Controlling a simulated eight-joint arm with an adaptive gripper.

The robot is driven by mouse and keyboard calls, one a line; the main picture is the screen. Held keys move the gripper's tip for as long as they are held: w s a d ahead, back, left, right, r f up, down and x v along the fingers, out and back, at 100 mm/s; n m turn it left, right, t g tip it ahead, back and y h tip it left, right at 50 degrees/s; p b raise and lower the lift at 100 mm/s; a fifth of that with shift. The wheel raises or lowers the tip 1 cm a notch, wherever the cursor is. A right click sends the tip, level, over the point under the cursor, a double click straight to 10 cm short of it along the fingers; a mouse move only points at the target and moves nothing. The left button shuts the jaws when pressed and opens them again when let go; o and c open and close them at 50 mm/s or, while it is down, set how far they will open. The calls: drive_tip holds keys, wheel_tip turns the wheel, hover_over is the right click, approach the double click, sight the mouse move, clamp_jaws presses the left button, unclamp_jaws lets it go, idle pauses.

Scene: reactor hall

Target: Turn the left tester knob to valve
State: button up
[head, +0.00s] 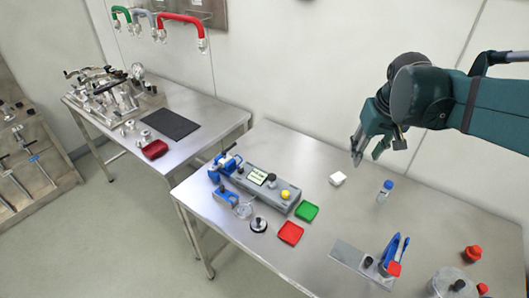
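The tester (262,190) is a long grey box on the right-hand steel table, with a small lit screen (257,176) on its top. A yellow round part (285,194) sits near its right end. Small dark knob-like parts show on either side of the screen, the left one (240,169) near the blue fitting (222,164). They are too small to read their setting. My gripper (366,157) hangs above the table to the right of the tester, fingers pointing down and apart. Nothing shows between them, and it touches nothing.
Near the tester lie a green tray (306,211), a red tray (290,233), a white block (337,178) and a black-knobbed round part (258,224). The left table (196,140) carries metal fittings.

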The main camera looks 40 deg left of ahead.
drive_tip(key=w+a+f+n+g+p, duration=0.1)
drive_tip(key=w+a+f+n, duration=0.15)
drive_tip(key=a, duration=1.15)
drive_tip(key=n+g+h+p, duration=0.2)
drive_tip(key=n+p, duration=0.1)
drive_tip(key=n, duration=0.2)
hover_over(241, 169)
drive_tip(key=shift+m, duration=0.25)
wheel_tip(241, 169, down, 15)
drive_tip(key=shift+w+f, duration=0.1)
drive_tip(key=shift+w, duration=0.05)
drive_tip(key=shift+a+f, duration=0.1)
drive_tip(key=shift+a, duration=0.05)
drive_tip(key=shift+f, duration=0.15)
drive_tip(key=shift+f, duration=3.75)
drive_tip(key=shift+c, duration=0.6)
